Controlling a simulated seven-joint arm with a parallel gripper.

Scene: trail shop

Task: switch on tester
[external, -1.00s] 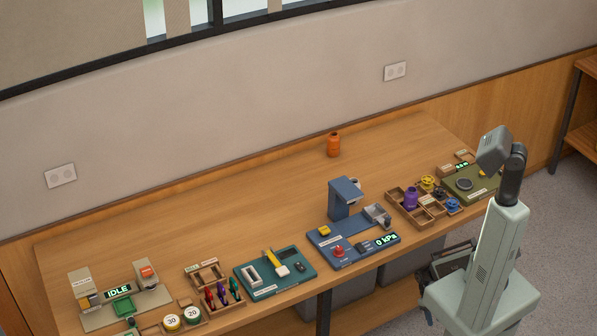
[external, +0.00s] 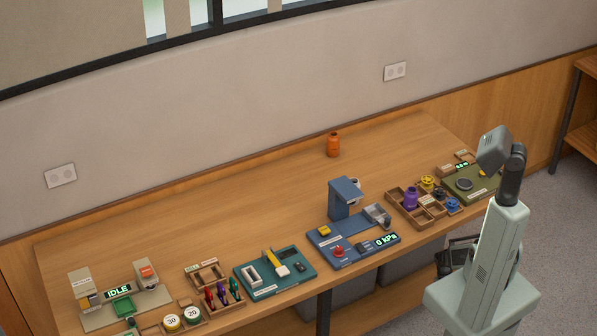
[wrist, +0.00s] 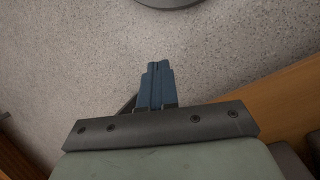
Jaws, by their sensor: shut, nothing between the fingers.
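A blue pressure unit, which looks like the tester (external: 352,238), stands near the front edge of the bench, right of centre. Its display (external: 386,240) is lit and reads 0 kPa. A red button or knob (external: 339,251) sits at its front left, with a yellow block (external: 323,231) behind it. A blue upright head stands at its back. My gripper (wrist: 158,84) is shut and empty in the wrist view, over the grey floor and off the bench. In the external view my arm largely hides the hand, low at the right, clear of the tester.
An orange bottle (external: 333,145) stands at the back. Left are a teal board (external: 275,271), a tray of coloured tools and an IDLE station (external: 118,291). Right are a wooden tray with a purple bottle (external: 411,198) and a green scale (external: 474,186). The bench's back half is mostly clear.

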